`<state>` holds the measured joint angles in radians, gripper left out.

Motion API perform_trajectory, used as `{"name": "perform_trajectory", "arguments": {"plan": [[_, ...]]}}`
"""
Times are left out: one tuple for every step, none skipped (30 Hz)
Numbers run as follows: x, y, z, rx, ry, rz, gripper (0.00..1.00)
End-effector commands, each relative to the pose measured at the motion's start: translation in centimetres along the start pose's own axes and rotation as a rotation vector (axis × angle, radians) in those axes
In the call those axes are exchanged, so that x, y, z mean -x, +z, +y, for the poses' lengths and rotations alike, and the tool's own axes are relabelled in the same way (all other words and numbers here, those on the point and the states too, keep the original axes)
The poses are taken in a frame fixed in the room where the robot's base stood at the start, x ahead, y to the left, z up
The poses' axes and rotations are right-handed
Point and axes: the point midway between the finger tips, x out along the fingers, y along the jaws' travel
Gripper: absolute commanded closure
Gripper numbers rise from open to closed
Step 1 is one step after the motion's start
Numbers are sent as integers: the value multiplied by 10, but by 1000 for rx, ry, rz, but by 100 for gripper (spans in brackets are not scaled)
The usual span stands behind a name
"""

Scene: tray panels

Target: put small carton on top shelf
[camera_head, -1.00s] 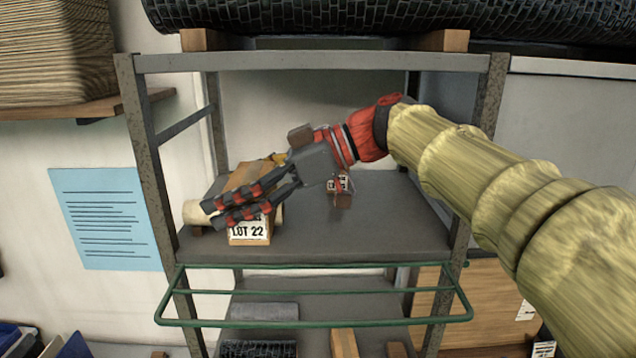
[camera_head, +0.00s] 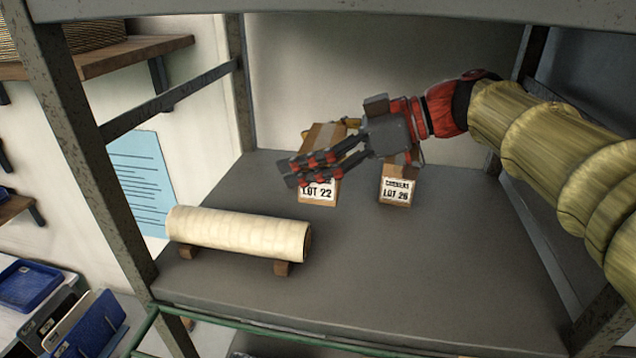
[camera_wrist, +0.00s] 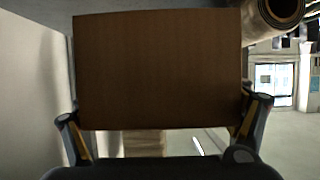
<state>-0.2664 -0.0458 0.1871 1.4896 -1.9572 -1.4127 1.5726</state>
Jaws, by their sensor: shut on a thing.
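A brown carton marked LOT 22 (camera_head: 318,196) is at the back of the shelf board (camera_head: 400,285) in the head view. My gripper (camera_head: 299,172) reaches in from the right, with its fingers across the carton's upper part. In the wrist view the carton's plain brown face (camera_wrist: 160,70) fills the space between my two fingers (camera_wrist: 160,122), which are shut on it. I cannot tell whether its base touches the board. A second carton marked LOT 26 (camera_head: 396,192) stands to its right, partly hidden by my gripper.
A cream roll (camera_head: 235,232) lies on wooden blocks at the board's left front. Metal posts (camera_head: 90,150) frame the shelf, with a beam (camera_head: 330,10) above. A green rail (camera_head: 290,338) runs along the front. The board's middle and right front are clear.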

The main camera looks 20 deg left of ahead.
Motion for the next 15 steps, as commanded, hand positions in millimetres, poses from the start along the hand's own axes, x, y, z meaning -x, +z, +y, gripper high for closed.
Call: {"name": "perform_trajectory", "arguments": {"plan": [[-2, 6, -1, 0, 1, 0, 43], [-3, 9, 0, 0, 1, 0, 43], [-5, 12, 0, 1, 1, 1, 43], [-6, 14, 0, 1, 1, 1, 43], [-6, 15, 0, 1, 1, 0, 43], [-7, 18, 0, 1, 1, 0, 43], [-8, 20, 0, 0, 0, 0, 43], [-9, 22, 0, 0, 0, 0, 43], [-11, 26, 0, -1, 0, 0, 43], [-12, 30, 0, -1, 0, 0, 43], [-14, 33, 0, 0, 0, 0, 43], [-16, 39, 0, -2, 0, 0, 43], [-17, 43, 0, -1, 1, 1, 43], [-19, 46, 0, 0, 1, 1, 43], [-20, 49, 0, 0, 1, 1, 43]]}}
